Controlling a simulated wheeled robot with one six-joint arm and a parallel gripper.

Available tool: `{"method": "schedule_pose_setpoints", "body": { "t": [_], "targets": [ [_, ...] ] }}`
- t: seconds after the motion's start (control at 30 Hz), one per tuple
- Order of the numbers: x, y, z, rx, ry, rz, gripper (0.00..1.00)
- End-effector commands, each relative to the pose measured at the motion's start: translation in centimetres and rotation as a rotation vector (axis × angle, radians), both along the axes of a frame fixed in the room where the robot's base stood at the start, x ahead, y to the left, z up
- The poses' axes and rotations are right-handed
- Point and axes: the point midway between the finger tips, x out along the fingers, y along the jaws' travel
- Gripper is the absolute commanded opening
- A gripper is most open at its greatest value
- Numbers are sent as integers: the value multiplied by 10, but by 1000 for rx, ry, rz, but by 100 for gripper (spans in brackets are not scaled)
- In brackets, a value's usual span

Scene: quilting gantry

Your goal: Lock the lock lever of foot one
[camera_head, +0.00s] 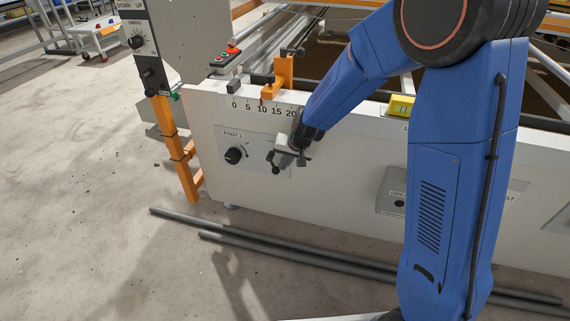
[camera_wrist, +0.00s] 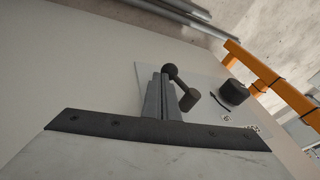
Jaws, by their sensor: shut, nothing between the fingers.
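The lock lever, a dark bar with a rounded end, sits on the FOOT 1 panel; in the wrist view the lever (camera_wrist: 182,86) slants down to the right. In the head view the lever (camera_head: 274,164) shows just left of my gripper (camera_head: 284,153), partly hidden by it. In the wrist view my gripper's grey fingers (camera_wrist: 160,97) are closed together and empty. They lie right beside the lever, overlapping it in the picture; I cannot tell whether they touch it. The FOOT 1 panel (camera_head: 252,142) is on the white beam's front.
A black rotary knob (camera_head: 234,155) is left of the lever and also shows in the wrist view (camera_wrist: 234,92). An orange post (camera_head: 172,140) stands at the beam's left end. Dark pipes (camera_head: 265,245) lie on the floor in front. The floor at left is open.

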Motion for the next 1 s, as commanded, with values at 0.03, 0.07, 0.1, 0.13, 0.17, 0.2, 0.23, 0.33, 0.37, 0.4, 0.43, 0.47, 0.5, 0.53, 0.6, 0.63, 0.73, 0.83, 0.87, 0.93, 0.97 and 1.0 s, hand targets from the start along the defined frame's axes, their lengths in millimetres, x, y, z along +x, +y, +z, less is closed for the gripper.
{"method": "schedule_pose_setpoints", "body": {
  "t": [0.03, 0.07, 0.1, 0.13, 0.17, 0.2, 0.23, 0.33, 0.37, 0.4, 0.43, 0.47, 0.5, 0.53, 0.6, 0.63, 0.73, 0.83, 0.87, 0.93, 0.97, 1.0],
  "targets": [
    [0, 0, -1, 0, 0, 0, 0],
    [0, 0, -2, 0, 1, 0, 0],
    [0, 1, -4, -1, 1, 1, 0],
    [0, 1, -7, -1, 1, 0, 0],
    [0, 2, -9, -1, 1, -1, 0],
    [1, 4, -13, -1, 2, 1, 0],
    [1, 5, -16, -1, 2, 0, 0],
    [3, 8, -22, 0, 1, 1, 0],
    [3, 9, -22, 0, 0, 1, 0],
    [3, 9, -22, 0, 0, 1, 0],
    [3, 9, -22, 0, 0, 1, 0],
    [3, 9, -22, 0, 0, 1, 0],
    [3, 8, -22, 0, 0, 1, 0],
    [3, 8, -22, 0, 0, 1, 0],
    [3, 8, -22, 0, 0, 0, 0],
    [3, 8, -22, 0, 0, 0, 0],
    [3, 8, -22, 0, 0, 0, 0],
    [3, 8, -22, 0, 0, 0, 0],
    [3, 8, -22, 0, 0, 0, 0],
    [3, 8, -22, 0, 0, 0, 0],
    [3, 8, -22, 0, 0, 0, 0],
    [3, 8, -22, 0, 0, 0, 0]
  ]
}}
